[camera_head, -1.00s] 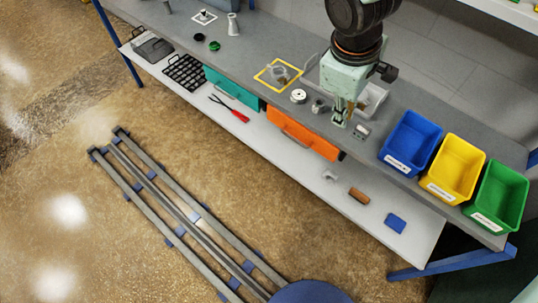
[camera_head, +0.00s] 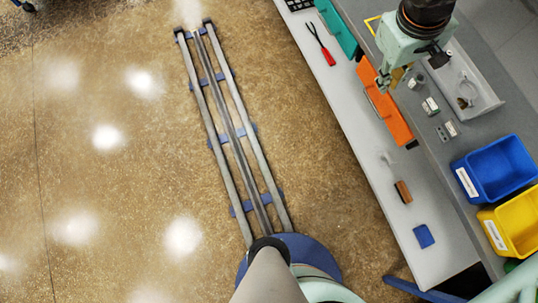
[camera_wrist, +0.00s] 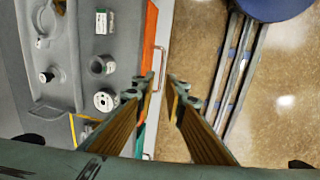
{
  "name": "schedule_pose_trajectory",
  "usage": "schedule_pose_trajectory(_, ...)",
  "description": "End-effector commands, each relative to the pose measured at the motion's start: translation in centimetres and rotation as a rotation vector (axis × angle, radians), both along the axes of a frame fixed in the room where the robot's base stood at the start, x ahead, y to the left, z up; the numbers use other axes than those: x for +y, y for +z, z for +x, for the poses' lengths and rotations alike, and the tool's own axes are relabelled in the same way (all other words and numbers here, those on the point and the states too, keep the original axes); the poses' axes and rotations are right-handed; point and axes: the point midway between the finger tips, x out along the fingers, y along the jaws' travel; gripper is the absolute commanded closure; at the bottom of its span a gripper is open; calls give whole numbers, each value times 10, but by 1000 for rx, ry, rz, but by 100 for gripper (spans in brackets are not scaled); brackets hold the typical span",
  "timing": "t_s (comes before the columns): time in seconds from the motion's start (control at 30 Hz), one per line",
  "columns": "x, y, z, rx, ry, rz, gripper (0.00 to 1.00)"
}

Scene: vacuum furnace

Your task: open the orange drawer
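The orange drawer (camera_head: 388,108) sits under the edge of the grey tabletop, and its front looks flush with that edge. Its bar handle (camera_wrist: 161,62) sticks out from the front. In the wrist view the drawer (camera_wrist: 151,30) shows as a narrow orange strip seen from above. My gripper (camera_wrist: 163,84) is open and empty, pointing down, with the handle lined up with the gap between its fingertips. I cannot tell whether the fingers are level with the handle. In the head view my gripper (camera_head: 384,84) is close to the drawer front, and its tips are partly hidden.
A teal drawer (camera_head: 338,28) is beside the orange one. A lower shelf (camera_head: 360,142) below holds red-handled pliers (camera_head: 321,45), a brown block (camera_head: 403,191) and a blue piece (camera_head: 424,236). Blue (camera_head: 495,170) and yellow (camera_head: 512,226) bins and small parts stand on the tabletop.

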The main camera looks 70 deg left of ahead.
Motion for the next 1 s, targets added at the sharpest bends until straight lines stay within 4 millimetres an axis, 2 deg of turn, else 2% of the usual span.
schedule_pose_trajectory(0.03, 10, 6, -9, -5, 20, 8, 89)
schedule_pose_trajectory(0.37, 9, 6, -9, -5, 20, 8, 89)
schedule_pose_trajectory(0.57, 9, -2, -8, -5, 20, 7, 89)
schedule_pose_trajectory(0.77, 9, -19, -4, -4, 20, 6, 89)
schedule_pose_trajectory(1.0, 8, -51, 2, -2, 20, 3, 89)
